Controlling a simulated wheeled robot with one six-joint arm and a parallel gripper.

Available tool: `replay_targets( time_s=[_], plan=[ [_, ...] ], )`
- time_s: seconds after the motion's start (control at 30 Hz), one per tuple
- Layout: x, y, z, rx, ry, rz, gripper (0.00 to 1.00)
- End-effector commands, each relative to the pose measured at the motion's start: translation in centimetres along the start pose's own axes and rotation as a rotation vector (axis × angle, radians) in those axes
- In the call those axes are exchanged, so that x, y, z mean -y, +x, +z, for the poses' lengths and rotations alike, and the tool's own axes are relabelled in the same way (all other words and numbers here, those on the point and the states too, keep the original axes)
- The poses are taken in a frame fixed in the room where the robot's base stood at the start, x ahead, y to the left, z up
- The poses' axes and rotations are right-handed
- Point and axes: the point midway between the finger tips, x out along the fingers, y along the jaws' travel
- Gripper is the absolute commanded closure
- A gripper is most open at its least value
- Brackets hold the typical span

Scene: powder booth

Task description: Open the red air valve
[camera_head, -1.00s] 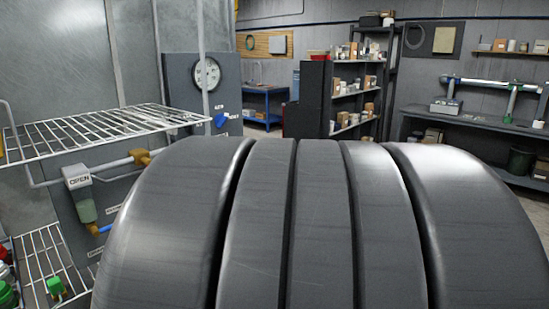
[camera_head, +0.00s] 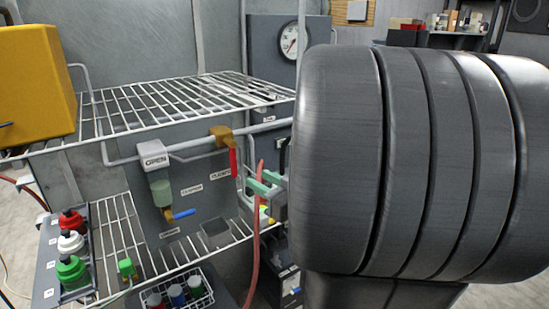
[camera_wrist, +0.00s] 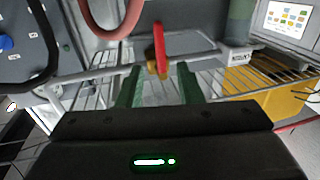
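The red air valve has a red lever (camera_head: 233,163) hanging down from a brass body (camera_head: 221,136) on the grey pipe, below the upper wire shelf. My gripper (camera_head: 258,187) is to the right of the lever, its green fingers pointing toward it. In the wrist view the red lever (camera_wrist: 160,48) and brass body (camera_wrist: 156,70) lie ahead, between the lines of the fingers. My gripper (camera_wrist: 160,86) is open with a clear gap between its fingers. Nothing is held. Whether a finger touches the lever is not clear.
A red hose (camera_head: 257,235) hangs close by my gripper. The wire shelf (camera_head: 130,115) lies above, with a yellow box (camera_head: 38,85) at left. A blue-handled valve (camera_head: 180,213) sits lower left. Red, white and green bottles (camera_head: 71,243) stand at lower left.

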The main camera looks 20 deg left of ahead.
Motion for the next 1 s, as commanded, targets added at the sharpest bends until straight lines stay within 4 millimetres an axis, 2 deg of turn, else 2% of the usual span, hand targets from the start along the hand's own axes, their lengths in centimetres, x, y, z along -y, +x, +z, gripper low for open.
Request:
replay_targets(
  time_s=[0.7,1.0],
  plan=[
    [0.0,9.1,-0.1,0.001,0.0,-0.001,0.67],
    [0.0,10.9,0.0,0.0,-0.001,0.002,0.67]
  ],
)
